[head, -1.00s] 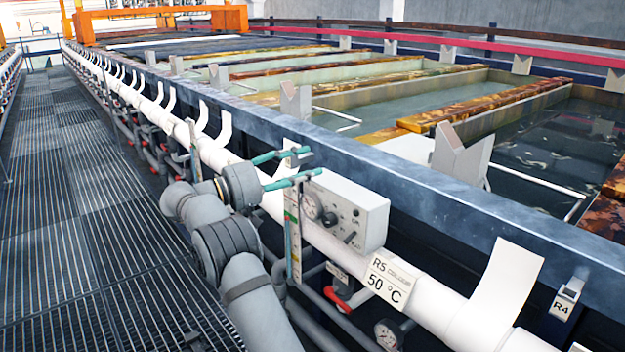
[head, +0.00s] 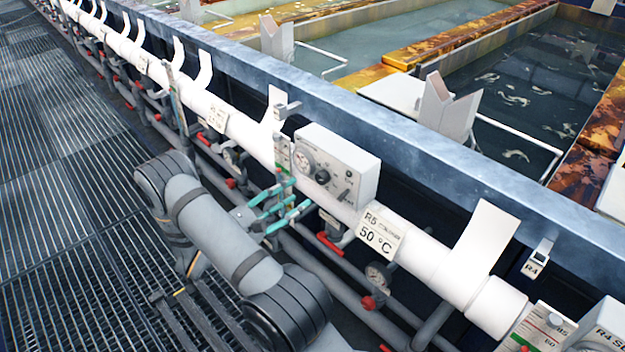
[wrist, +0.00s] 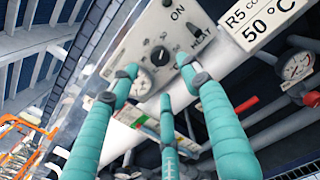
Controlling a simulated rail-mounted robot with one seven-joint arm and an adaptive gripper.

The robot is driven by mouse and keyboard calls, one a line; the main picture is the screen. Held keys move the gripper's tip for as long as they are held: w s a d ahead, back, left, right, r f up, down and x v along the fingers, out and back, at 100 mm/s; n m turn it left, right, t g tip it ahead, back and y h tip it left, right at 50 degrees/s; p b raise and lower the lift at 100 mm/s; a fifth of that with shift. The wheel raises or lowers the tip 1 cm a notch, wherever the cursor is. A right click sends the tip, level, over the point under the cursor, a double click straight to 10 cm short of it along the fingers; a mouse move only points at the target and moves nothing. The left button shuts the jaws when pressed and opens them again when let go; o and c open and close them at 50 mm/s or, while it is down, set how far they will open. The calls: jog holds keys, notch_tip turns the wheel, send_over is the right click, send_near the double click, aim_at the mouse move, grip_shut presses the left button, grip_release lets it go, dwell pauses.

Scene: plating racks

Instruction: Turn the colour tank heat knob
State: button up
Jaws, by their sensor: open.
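The grey heat control box (head: 352,156) stands on the white pipe above a sign reading R5 and 50 °C (head: 379,232). Its round black knob (head: 322,177) faces the walkway, beside a pale gauge and a small dark switch. The wrist view shows the black knob (wrist: 160,56), with the switch marked HEAT (wrist: 201,32) to its right and the word ON above. My gripper (head: 291,197) has teal fingers and is open, just below and left of the box in the head view. In the wrist view the open gripper (wrist: 157,72) has its fingertips around the knob's image; contact cannot be told.
The tank's steel rim (head: 440,165) runs behind the box, with liquid beyond. Pipes, red valve handles and a gauge (head: 378,275) lie below the white pipe. Another control box (head: 603,325) is at the lower right. The grated walkway (head: 60,200) is clear at left.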

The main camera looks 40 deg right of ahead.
aim_at(319, 180)
jog(key=d, duration=0.3)
jog(key=d+p, duration=0.1)
jog(key=d, duration=0.4)
jog(key=shift+w+d, duration=0.4)
jog(key=shift+c, duration=0.2)
jog(key=c, duration=1.1)
jog(key=shift+n+p, duration=0.3)
jog(key=shift+n, duration=0.2)
jog(key=o, duration=1.1)
